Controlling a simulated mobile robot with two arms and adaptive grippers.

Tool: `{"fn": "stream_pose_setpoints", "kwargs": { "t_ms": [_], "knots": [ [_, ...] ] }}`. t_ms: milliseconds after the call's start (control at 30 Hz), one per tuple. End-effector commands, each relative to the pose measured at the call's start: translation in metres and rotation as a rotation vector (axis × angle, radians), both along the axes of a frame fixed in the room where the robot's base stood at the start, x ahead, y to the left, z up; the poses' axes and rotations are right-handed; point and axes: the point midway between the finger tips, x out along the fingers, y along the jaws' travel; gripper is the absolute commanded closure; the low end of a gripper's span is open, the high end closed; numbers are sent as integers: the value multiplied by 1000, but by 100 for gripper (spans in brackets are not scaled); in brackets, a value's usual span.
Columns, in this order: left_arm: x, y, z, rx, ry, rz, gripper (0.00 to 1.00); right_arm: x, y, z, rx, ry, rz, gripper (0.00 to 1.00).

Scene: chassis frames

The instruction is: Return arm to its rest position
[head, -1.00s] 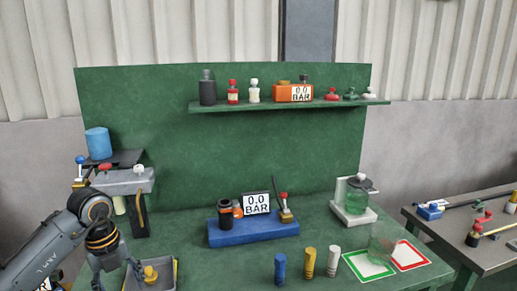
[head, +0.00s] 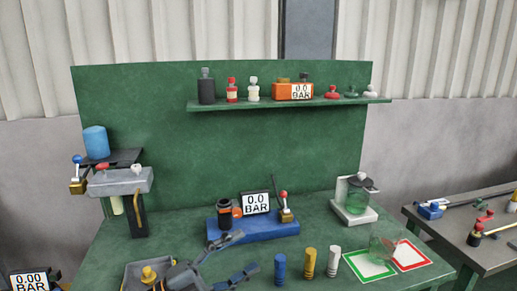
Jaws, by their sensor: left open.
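My left gripper (head: 250,254) is low in the head view, just right of the grey tray and in front of the blue base block. Its two dark fingers are spread apart and point right, with nothing between them. The rest of my left arm is mostly below the picture's bottom edge. My right gripper is not in view.
The grey tray (head: 131,268) holds a yellow part (head: 149,274). A blue block (head: 268,229) carries a gauge. Blue (head: 280,269), yellow (head: 309,262) and white (head: 333,261) cylinders stand right of my fingers. A glass jar (head: 382,247) stands near the green and red squares.

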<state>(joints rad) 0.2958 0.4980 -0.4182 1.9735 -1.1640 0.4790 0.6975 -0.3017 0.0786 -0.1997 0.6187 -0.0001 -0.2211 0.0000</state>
Motion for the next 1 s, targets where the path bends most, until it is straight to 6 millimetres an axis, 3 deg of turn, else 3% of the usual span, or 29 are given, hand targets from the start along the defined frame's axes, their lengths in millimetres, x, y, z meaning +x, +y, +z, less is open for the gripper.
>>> {"fn": "stream_pose_setpoints", "kwargs": {
  "t_ms": [100, 167, 267, 367, 500, 633, 800, 1000],
  "knots": [
    [11, 36, 12, -266, 103, 220, 37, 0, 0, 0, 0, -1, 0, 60],
    [18, 61, 7, -374, 180, 343, 37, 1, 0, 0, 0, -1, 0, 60],
    [23, 105, -21, -511, 343, 558, 37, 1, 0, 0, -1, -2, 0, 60],
    [16, 144, -69, -595, 551, 771, 37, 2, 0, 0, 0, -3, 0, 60],
    [-24, 182, -156, -613, 903, 1038, 37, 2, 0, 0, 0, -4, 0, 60],
    [-81, 192, -223, -547, 1216, 1199, 37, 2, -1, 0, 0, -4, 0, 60],
    [-149, 188, -271, -433, 1514, 1291, 37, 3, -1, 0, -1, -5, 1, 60],
    [-217, 176, -299, -293, 1777, 1322, 37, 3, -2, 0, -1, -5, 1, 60]
  ]
}}
